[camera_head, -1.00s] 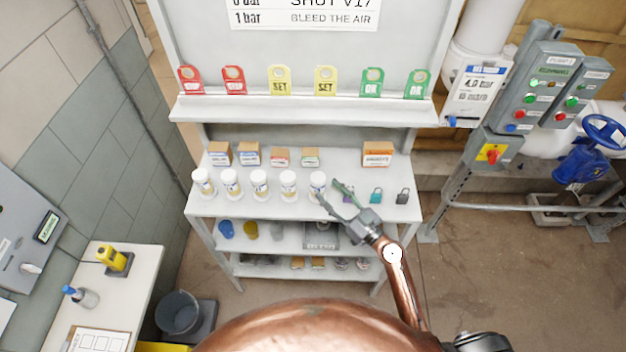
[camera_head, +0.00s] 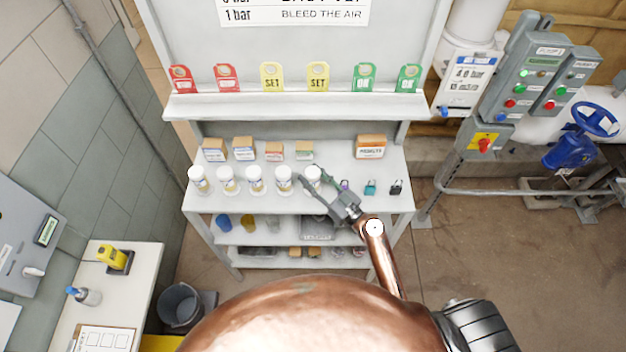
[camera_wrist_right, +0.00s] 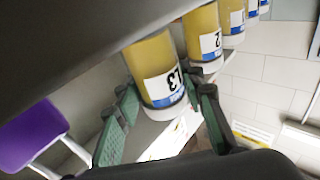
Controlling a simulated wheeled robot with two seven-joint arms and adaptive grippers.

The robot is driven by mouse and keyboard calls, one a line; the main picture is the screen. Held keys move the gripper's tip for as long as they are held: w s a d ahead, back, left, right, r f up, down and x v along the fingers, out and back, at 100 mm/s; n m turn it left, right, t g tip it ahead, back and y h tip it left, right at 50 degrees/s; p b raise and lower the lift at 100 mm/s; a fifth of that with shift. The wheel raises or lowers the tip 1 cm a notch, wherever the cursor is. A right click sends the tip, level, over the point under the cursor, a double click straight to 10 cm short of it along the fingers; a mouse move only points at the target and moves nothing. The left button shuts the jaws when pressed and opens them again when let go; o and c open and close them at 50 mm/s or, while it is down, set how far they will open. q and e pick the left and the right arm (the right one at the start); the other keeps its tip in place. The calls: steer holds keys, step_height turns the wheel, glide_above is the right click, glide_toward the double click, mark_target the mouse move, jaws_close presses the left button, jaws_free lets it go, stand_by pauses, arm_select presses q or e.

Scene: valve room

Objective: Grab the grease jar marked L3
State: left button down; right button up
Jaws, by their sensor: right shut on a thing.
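The grease jar marked L3 (camera_wrist_right: 152,62) shows upside down in the right wrist view, with a yellow body, a printed label and a white lid. My right gripper (camera_wrist_right: 163,115) has one green-padded finger on each side of it and is shut on it near the lid. In the head view the jar (camera_head: 313,174) is the rightmost of a row of white-lidded jars, partly hidden by my right gripper (camera_head: 311,178). A neighbouring jar with a 2 on its label (camera_wrist_right: 203,38) stands beside it. My left gripper is not in view.
More jars (camera_head: 255,181) stand in a row to the left on the workbench (camera_head: 215,205). Small boxes (camera_head: 244,149) and an orange-topped carton (camera_head: 370,147) are behind. Padlocks (camera_head: 370,187) lie to the right. A ledge with coloured tags (camera_head: 271,77) runs above the bench.

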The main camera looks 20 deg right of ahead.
steer(key=c, duration=0.6)
steer(key=shift+c, duration=0.2)
steer(key=shift+r, duration=0.2)
